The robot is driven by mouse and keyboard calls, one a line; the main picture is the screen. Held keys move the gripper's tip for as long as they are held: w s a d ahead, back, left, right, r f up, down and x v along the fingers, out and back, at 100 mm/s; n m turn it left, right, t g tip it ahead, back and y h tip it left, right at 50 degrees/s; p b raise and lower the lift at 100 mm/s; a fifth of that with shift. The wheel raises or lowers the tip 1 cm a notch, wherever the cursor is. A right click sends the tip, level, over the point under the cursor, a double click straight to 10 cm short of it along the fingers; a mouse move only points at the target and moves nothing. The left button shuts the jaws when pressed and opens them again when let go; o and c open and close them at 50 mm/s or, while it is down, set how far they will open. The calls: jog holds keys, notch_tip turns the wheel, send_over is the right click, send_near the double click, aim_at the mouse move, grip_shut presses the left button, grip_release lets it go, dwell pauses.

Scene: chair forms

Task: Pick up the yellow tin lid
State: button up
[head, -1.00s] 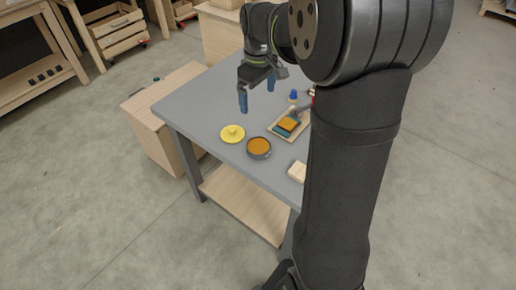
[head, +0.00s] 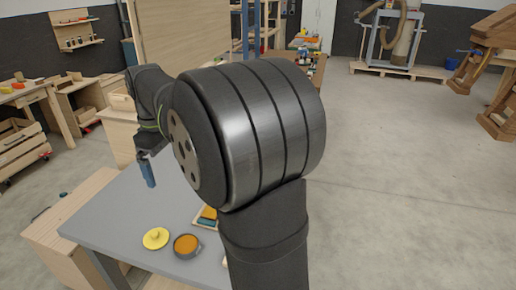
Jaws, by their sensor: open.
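The yellow tin lid (head: 156,239) lies flat near the front edge of the grey table (head: 112,222), knob upward. Just right of it stands a round dark tin (head: 187,254) with an orange filling. My gripper (head: 149,172) is above the table in the head view, higher in the picture than the lid and apart from it. One blue finger shows, pointing down; the other finger is hidden behind my arm. The gripper is open, with nothing seen in it.
A tray (head: 203,222) with a yellow-orange and teal block is partly hidden behind my arm. My arm covers the table's right side. The table left of the lid is clear. Wooden benches and shelves stand farther back.

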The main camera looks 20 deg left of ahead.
jog(key=shift+f, duration=0.1)
dwell(0.3)
jog(key=m, duration=0.4)
send_over(154, 233)
notch_tip(154, 233, down, 15)
notch_tip(154, 233, down, 11)
jog(key=shift+w+a+f, duration=0.1)
jog(key=shift+w+f, duration=0.05)
jog(key=shift+f, duration=2.8)
jog(key=c, duration=0.9)
